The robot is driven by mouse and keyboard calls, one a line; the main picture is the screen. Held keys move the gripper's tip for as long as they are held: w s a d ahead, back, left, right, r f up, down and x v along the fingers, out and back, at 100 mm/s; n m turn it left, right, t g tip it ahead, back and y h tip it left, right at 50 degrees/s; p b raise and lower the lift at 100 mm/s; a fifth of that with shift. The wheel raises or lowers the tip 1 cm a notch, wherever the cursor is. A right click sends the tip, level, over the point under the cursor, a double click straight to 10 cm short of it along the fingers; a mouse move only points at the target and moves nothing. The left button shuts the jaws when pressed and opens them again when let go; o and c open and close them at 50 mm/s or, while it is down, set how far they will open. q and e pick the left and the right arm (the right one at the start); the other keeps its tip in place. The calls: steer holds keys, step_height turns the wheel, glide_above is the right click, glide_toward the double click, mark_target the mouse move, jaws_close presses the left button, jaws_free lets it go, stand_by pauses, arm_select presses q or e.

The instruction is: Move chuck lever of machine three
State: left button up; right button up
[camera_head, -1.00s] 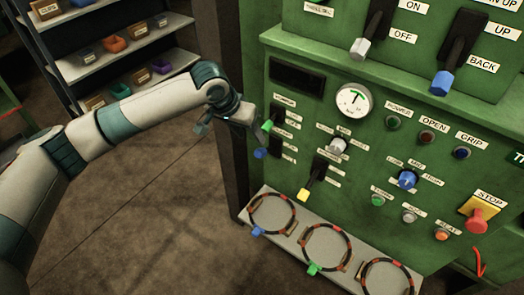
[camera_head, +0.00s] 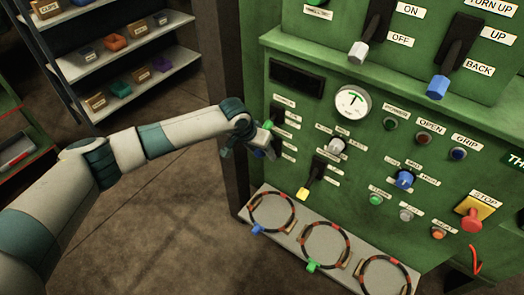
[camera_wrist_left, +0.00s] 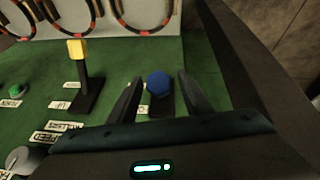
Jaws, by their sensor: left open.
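Machine three is taken to be the green machine panel (camera_head: 340,190); I cannot read which lever is labelled chuck. At its left edge are a green-tipped lever (camera_head: 267,126) and, below it, a blue-tipped lever whose blue knob (camera_wrist_left: 159,84) shows in the left wrist view. My left gripper (camera_head: 256,150) is at this lower lever and partly hides it in the head view. In the wrist view its fingers (camera_wrist_left: 160,78) are open on either side of the blue knob, with gaps visible. A yellow-tipped lever (camera_head: 303,193) is to the right. My right gripper is not in view.
Striped rings (camera_head: 325,245) stand on a grey ledge below the panel. Larger levers with a white tip (camera_head: 358,52) and a blue tip (camera_head: 437,87) are above. A red stop button (camera_head: 471,219) is at the right.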

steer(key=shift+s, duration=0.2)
arm_select(q)
jaws_close()
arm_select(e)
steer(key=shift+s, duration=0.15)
